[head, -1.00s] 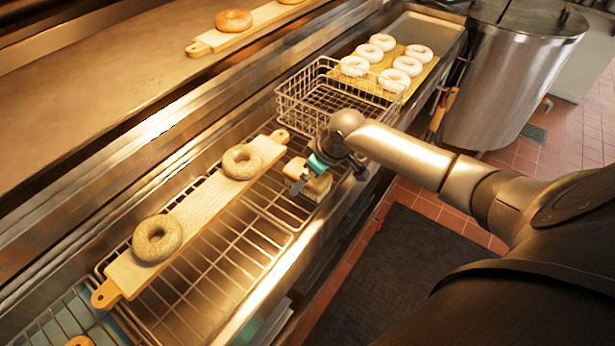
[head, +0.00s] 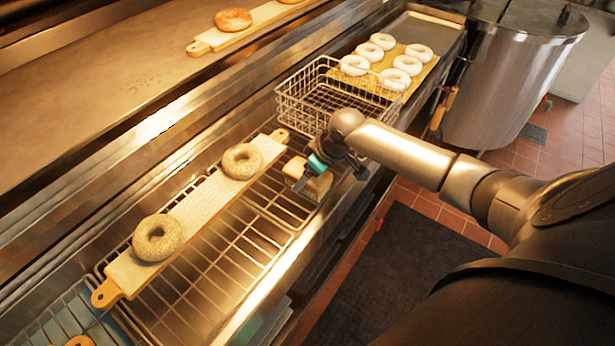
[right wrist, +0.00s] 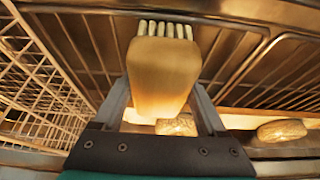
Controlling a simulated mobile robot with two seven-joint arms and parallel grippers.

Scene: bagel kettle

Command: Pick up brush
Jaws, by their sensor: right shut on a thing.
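The brush (right wrist: 166,62) has a pale wooden body with a row of short cream bristles at its top edge in the right wrist view. It sits between the two fingers of my right gripper (right wrist: 160,98), which is shut on it. In the head view my right gripper (head: 308,180) is low over the wire rack (head: 226,264), and parts of the brush (head: 295,167) show beside the fingers. The arm hides some of it. I cannot tell whether the brush still touches the rack. My left gripper is not in view.
A wire basket (head: 300,92) stands just behind my right gripper. A long wooden board (head: 200,210) with two seeded bagels lies to the left. A tray (head: 430,32) with several white bagels is at the back, beside a steel kettle (head: 515,75).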

